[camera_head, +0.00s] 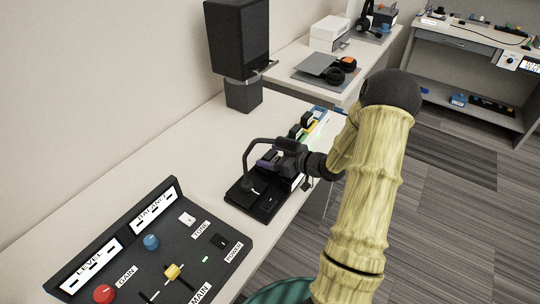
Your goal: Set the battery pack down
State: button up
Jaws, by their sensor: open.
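My gripper (262,178) is over the near end of a black tray (244,202) on the long white bench, with its jaws open. A small dark block with a purple side (267,159) shows behind the gripper; it may be the battery pack, but the gripper partly covers it and I cannot tell for sure. I cannot tell whether the jaws touch anything. More black blocks (307,118) stand in a row farther along, by a strip with green and yellow marks (319,128).
A black control panel (215,262) with red, blue and yellow knobs lies at the bench's near end. Bare bench lies left of the tray.

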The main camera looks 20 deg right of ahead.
jog(key=v, duration=1.1)
jog(key=shift+p, duration=0.3)
